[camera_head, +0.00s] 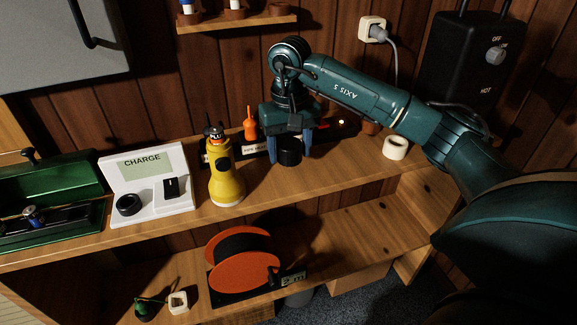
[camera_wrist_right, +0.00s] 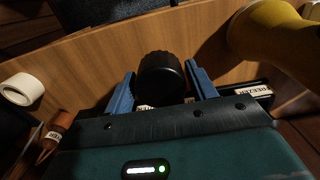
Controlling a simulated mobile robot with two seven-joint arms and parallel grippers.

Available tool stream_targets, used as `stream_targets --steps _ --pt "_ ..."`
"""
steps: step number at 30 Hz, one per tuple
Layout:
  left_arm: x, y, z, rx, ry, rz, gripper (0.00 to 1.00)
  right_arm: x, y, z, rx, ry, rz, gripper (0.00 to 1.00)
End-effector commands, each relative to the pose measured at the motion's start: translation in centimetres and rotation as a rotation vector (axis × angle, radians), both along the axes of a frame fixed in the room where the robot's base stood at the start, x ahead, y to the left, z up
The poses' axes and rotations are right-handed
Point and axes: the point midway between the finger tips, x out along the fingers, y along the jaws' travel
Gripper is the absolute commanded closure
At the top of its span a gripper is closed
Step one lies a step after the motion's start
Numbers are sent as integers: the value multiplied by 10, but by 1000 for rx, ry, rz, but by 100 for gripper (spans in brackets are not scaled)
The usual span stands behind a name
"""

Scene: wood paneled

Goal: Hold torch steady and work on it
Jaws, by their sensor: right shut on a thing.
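The yellow torch (camera_head: 226,180) stands upright on the wooden worktop, just left of my right gripper, its wide end down. Its upper end is dark and partly hard to make out. In the right wrist view the torch's yellow body (camera_wrist_right: 285,42) shows at the upper right, apart from the fingers. My right gripper (camera_head: 290,148) points down with its blue fingers on either side of a black ribbed cap (camera_wrist_right: 161,76), and is shut on it. In the head view the cap (camera_head: 289,157) sits low between the fingers; whether it touches the worktop is unclear. My left gripper is not in view.
A white CHARGE stand (camera_head: 157,164) with a black round part (camera_head: 129,204) is left of the torch. A green open box (camera_head: 50,205) lies further left. A white ring (camera_head: 395,148) is at the right. An orange reel (camera_head: 243,268) stands on the lower shelf.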

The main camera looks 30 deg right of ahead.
Motion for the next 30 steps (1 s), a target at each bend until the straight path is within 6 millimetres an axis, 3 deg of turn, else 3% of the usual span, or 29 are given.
stream_targets --steps 12,24,25,30 --pt "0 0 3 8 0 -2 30 -1 1 -46 1 2 0 71" --pt "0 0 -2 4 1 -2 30 0 1 -54 1 -2 0 71" --pt "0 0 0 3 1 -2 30 0 1 -52 1 -2 0 41" --pt "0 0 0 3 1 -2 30 0 1 -52 1 -1 0 27"
